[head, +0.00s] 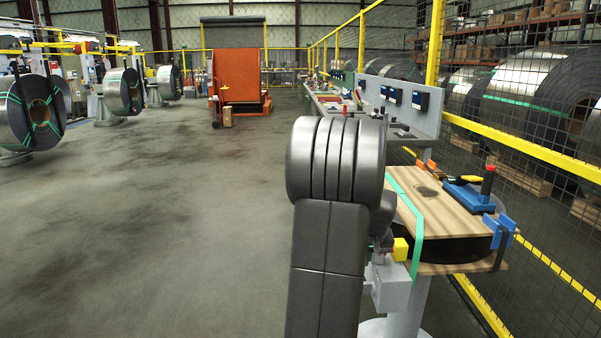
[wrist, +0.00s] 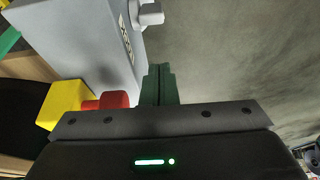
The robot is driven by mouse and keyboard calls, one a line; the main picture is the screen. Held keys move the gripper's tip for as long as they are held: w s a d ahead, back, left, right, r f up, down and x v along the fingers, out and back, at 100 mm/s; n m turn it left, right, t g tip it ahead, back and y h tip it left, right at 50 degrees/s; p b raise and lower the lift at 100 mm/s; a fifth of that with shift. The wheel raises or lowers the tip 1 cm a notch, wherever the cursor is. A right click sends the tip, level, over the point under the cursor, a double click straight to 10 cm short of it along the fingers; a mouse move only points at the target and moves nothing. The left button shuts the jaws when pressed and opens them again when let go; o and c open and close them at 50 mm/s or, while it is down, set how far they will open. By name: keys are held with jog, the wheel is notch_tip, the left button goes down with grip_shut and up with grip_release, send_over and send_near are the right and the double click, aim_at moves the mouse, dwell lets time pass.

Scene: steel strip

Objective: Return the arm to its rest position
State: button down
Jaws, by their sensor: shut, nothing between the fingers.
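My arm (head: 335,200) rises at the centre of the head view, its dark grey links bent at a large rounded joint. My gripper (wrist: 160,84) shows in the wrist view with its dark green fingers together and nothing between them. In the head view my arm hides most or all of the gripper. In the wrist view the fingers appear close to a grey box (wrist: 85,35); I cannot tell whether they touch it. A yellow block with a red button (wrist: 104,101) is left of the fingers.
A wooden-topped stand (head: 440,210) with a green strap is right of my arm, carrying a blue tool with a red knob (head: 487,182). A yellow-framed mesh fence (head: 530,155) runs along the right. Open floor (head: 170,220) lies to the left, with steel coils (head: 35,108) beyond.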

jog(key=shift+w+f+t+b, duration=0.1)
jog(key=shift+f+t+b, duration=0.4)
jog(key=shift+b, duration=1.6)
jog(key=p+v, duration=0.2)
jog(key=v, duration=0.5)
jog(key=shift+r, duration=0.4)
notch_tip(320, 180, down, 6)
jog(key=w+g+p, duration=0.1)
jog(key=w+p, duration=0.1)
jog(key=p, duration=0.1)
jog(key=shift+w+p, duration=0.3)
jog(key=shift+w, duration=0.1)
